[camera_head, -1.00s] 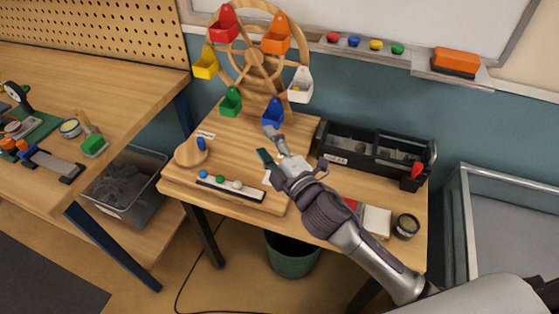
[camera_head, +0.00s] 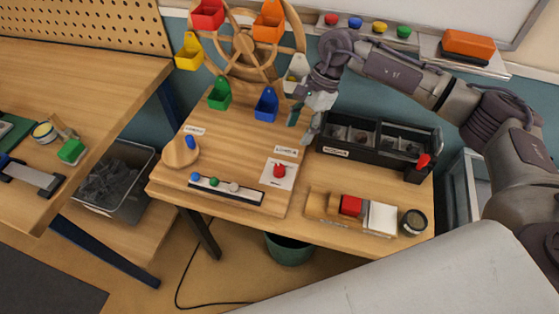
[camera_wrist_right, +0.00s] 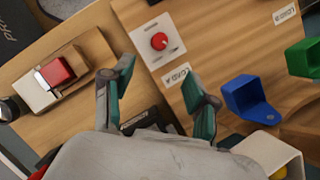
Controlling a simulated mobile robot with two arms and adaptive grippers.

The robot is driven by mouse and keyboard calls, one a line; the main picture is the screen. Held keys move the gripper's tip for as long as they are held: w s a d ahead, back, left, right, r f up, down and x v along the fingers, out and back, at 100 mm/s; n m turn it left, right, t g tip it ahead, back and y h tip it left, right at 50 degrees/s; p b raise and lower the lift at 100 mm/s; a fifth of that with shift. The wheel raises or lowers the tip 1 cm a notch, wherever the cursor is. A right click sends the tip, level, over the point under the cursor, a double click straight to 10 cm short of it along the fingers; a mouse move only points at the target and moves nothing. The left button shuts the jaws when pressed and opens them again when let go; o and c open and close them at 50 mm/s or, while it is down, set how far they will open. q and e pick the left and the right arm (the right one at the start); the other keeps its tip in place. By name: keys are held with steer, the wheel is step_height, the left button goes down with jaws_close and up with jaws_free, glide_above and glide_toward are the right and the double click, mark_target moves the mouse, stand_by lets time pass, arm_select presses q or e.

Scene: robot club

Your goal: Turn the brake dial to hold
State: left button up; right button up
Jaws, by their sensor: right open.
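A red dial (camera_head: 279,171) sits on a square white plate at the right part of the raised wooden board (camera_head: 235,150); it looks like the brake dial. In the right wrist view the red dial (camera_wrist_right: 159,41) shows beyond the fingertips, with a pale pointer mark on it too small to read. A small printed label lies beside the plate. My right gripper (camera_head: 302,122) is open and empty, above the back right of the board near the wheel, apart from the dial. Its two fingers (camera_wrist_right: 158,78) are spread in the wrist view. My left gripper is not seen.
A wooden wheel with coloured buckets (camera_head: 266,105) stands behind the board. A round wooden knob (camera_head: 181,153) with a blue peg and a strip of coloured buttons (camera_head: 226,189) are left of the dial. A black organiser (camera_head: 345,151) and a red block (camera_head: 350,206) are at right.

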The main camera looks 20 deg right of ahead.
mark_target(280, 167)
steer(key=p+x, duration=0.2)
steer(key=x, duration=1)
steer(key=shift+s+a+p, duration=0.15)
steer(key=shift+a+p, duration=0.05)
steer(key=shift+p, duration=0.1)
steer(key=shift+a+f, duration=0.15)
steer(key=shift+f, duration=0.4)
jaws_close()
